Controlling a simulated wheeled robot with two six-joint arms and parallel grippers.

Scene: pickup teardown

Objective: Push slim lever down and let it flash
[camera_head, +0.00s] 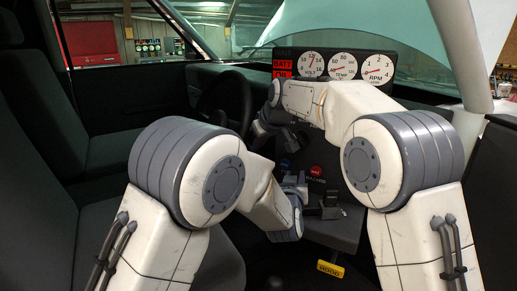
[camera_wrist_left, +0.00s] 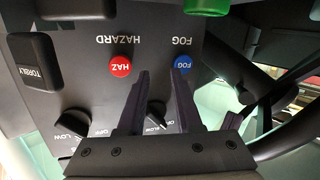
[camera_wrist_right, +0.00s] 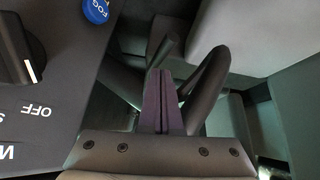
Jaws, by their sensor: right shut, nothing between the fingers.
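In the right wrist view, a slim dark lever (camera_wrist_right: 166,46) slants just beyond the fingertips of my right gripper (camera_wrist_right: 162,76). That gripper is shut with nothing between its fingers; I cannot tell whether it touches the lever. A thicker dark curved bar (camera_wrist_right: 208,72) stands to its right. In the left wrist view, my left gripper (camera_wrist_left: 162,78) is open and empty, its fingers over the dash panel (camera_wrist_left: 85,80) below the red HAZ button (camera_wrist_left: 120,66) and blue FOG button (camera_wrist_left: 183,66). In the head view my arms hide the lever.
The steering wheel (camera_head: 226,100) is behind my right gripper in the head view. Gauges (camera_head: 343,66) and red warning tiles (camera_head: 283,65) top the dash. A dark knob (camera_wrist_left: 157,112) lies between my left fingers. Seats (camera_head: 55,110) fill the left side.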

